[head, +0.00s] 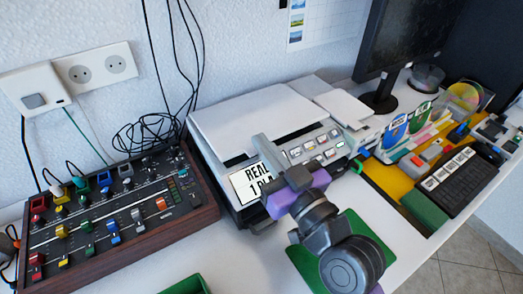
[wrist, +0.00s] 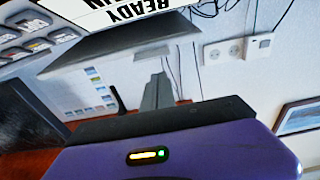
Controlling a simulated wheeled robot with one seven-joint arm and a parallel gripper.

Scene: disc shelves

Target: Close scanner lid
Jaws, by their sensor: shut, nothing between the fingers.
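The scanner (head: 238,190) is a white and dark machine in the middle of the head view, with a "READY" display and a sloped button panel (head: 318,143). Its white lid (head: 250,112) lies over the top, with a dark band under its front edge. I cannot tell how far the lid is raised. My gripper (head: 263,146) is shut and empty, in front of the display and near the lid's front edge, hiding part of the display. In the wrist view my gripper's fingers (wrist: 158,88) are together, and the display (wrist: 130,10) appears upside down at the top.
A wood-sided mixer panel (head: 110,220) with coloured knobs stands left of the scanner. Black cables (head: 150,130) lie behind. To the right are a monitor (head: 405,40), discs (head: 395,130) and a dark keypad (head: 460,178). White desk shows in front of the scanner.

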